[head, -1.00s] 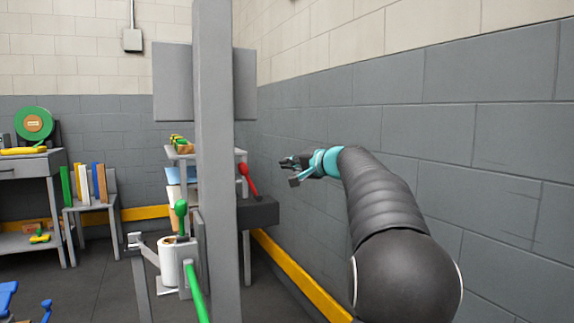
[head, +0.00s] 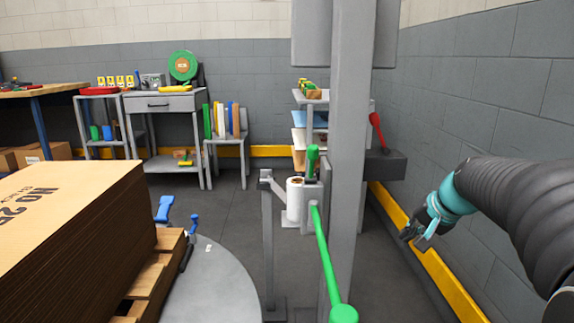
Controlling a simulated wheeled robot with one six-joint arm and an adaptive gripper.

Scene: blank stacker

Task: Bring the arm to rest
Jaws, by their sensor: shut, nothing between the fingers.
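My arm (head: 510,205) reaches in from the right edge of the head view, sleeved in black with a teal wrist. My gripper (head: 408,238) hangs at its end, pointing down and to the left. It is shut and empty. It is in the air in front of the grey wall and the yellow floor-level strip, apart from the grey post to its left.
A grey post (head: 350,160) stands left of my gripper. A green-handled lever (head: 322,250) and a red lever (head: 376,130) are beside it. A stack of brown cardboard (head: 70,240) on a wooden pallet (head: 155,275) fills the lower left. The grey wall (head: 480,110) is close on the right.

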